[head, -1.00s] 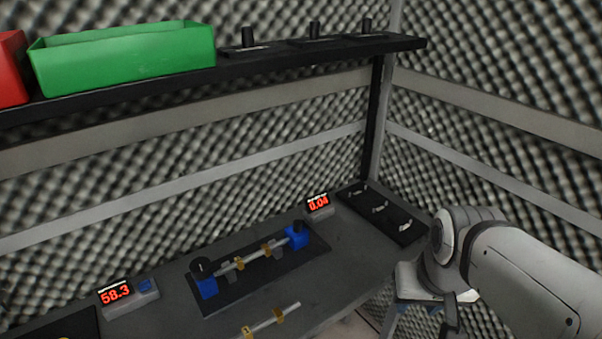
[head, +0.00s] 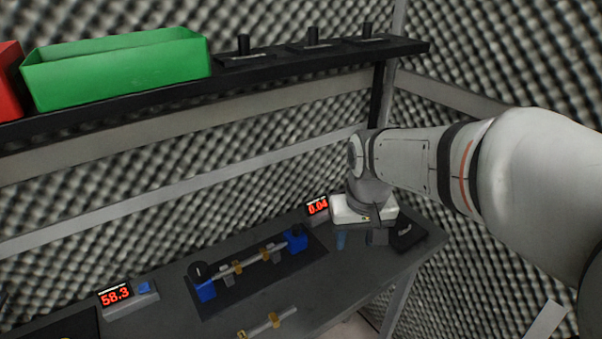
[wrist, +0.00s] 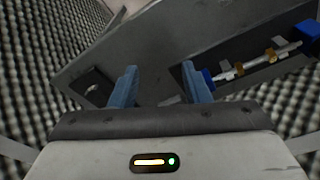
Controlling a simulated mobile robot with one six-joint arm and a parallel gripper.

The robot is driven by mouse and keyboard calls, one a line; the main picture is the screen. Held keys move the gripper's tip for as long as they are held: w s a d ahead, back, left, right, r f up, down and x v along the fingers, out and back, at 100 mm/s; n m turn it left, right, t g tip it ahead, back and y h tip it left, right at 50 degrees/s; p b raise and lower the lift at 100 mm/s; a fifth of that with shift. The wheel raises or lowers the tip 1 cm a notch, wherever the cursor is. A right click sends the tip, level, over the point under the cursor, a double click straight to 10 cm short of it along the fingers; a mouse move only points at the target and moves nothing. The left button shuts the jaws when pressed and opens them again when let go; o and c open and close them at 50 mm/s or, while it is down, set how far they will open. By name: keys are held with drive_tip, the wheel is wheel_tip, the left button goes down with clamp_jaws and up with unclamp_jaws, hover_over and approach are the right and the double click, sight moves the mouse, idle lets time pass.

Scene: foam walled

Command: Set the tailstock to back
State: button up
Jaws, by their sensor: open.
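A fixture on the bench has a shaft with brass-coloured collars (head: 238,267) held between two blue end blocks. The left block (head: 205,291) carries a round black knob. The right block (head: 296,241), probably the tailstock, has a small dark top part; its front or back setting is too small to tell. In the wrist view, this block (wrist: 207,78) shows just beyond the right finger. My gripper (head: 342,241) is to the right of the fixture, above the bench, pointing down. Its blue fingers (wrist: 160,68) are apart, with nothing between them.
A red display (head: 317,207) reading 0.04 stands close behind my gripper. A dark pad (head: 409,238) lies at the bench's right end, partly covered by my arm. Another display (head: 115,294) reads 58.3. A loose shaft (head: 268,325) lies in front. A shelf with a green bin (head: 115,75) runs above.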

drive_tip(key=w+a+n+g+p, duration=0.1)
drive_tip(key=w+a+p, duration=0.1)
drive_tip(key=w+a, duration=0.65)
drive_tip(key=n+p, duration=0.1)
drive_tip(key=p, duration=0.1)
hover_over(296, 225)
wheel_tip(296, 225, down, 3)
drive_tip(key=shift+s+d+f+g, duration=0.1)
drive_tip(key=shift+s+f+g, duration=0.1)
drive_tip(key=shift+g, duration=0.1)
drive_tip(key=shift+w+f, duration=0.15)
drive_tip(key=shift+f, duration=0.1)
wheel_tip(296, 225, down, 8)
drive_tip(key=shift+r+p, duration=0.2)
drive_tip(key=shift+p, duration=0.15)
drive_tip(key=shift+c, duration=0.3)
clamp_jaws()
